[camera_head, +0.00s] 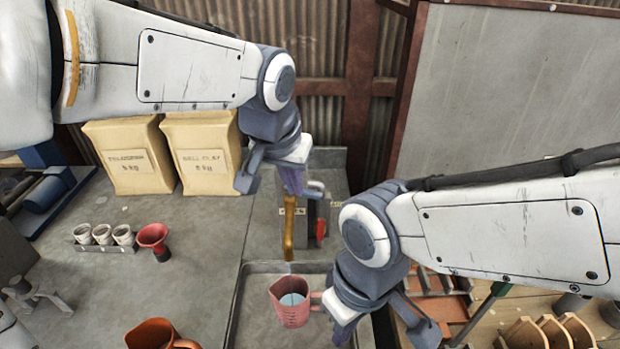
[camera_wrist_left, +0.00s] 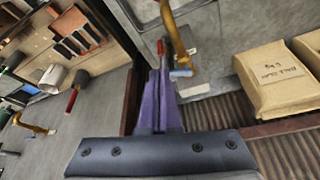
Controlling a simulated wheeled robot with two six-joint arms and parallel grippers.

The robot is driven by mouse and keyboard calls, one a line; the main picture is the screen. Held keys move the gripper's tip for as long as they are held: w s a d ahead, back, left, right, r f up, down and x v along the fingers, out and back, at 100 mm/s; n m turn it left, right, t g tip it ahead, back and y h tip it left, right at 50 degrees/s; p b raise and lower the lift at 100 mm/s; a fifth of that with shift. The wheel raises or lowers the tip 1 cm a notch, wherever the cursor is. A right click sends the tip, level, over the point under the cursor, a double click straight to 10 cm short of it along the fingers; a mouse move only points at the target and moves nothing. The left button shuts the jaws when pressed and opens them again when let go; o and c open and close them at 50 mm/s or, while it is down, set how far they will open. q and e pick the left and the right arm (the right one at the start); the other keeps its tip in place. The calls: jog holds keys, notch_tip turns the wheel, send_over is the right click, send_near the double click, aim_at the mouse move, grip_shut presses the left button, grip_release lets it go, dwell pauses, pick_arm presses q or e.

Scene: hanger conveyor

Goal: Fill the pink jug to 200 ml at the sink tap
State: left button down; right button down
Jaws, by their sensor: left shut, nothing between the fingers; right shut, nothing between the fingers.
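The pink jug (camera_head: 290,308) stands upright in the sink (camera_head: 243,310), below the brass tap (camera_head: 289,235). Some pale bluish water (camera_head: 291,299) shows inside it; I cannot read the level against any marks. A faint pale streak shows between spout and jug; I cannot tell if it is running water. My left gripper (camera_head: 293,182) is shut and empty at the tap's blue lever (camera_head: 315,187); I cannot tell if they touch. The left wrist view shows its purple fingers (camera_wrist_left: 160,85) beside the blue lever (camera_wrist_left: 182,73). My right gripper (camera_head: 344,332) is shut and empty, just right of the jug's handle.
A red lever (camera_head: 321,228) is beside the tap. Two paper sacks (camera_head: 130,158) (camera_head: 203,155) stand at the back left. A red funnel (camera_head: 153,237), a rack of white cups (camera_head: 103,236) and an orange jug (camera_head: 155,335) are on the left counter. Wooden racks (camera_head: 540,332) are at right.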

aim_at(316, 194)
pick_arm(q)
jog(key=w+d+f+p, duration=0.1)
jog(key=w+f, duration=0.1)
jog(key=f, duration=0.1)
jog(key=w+f+p, duration=0.1)
jog(key=w+f, duration=0.1)
jog(key=f, duration=0.1)
jog(key=w+d+f+p, duration=0.1)
jog(key=w+f, duration=0.1)
jog(key=shift+w+d+f+p, duration=0.3)
jog(key=shift+w+f+p, duration=0.1)
jog(key=shift+w+d, duration=0.8)
jog(key=shift+w, duration=0.2)
jog(key=shift+s+a+b, duration=0.1)
jog(key=shift+a+b, duration=0.05)
jog(key=shift+b, duration=0.15)
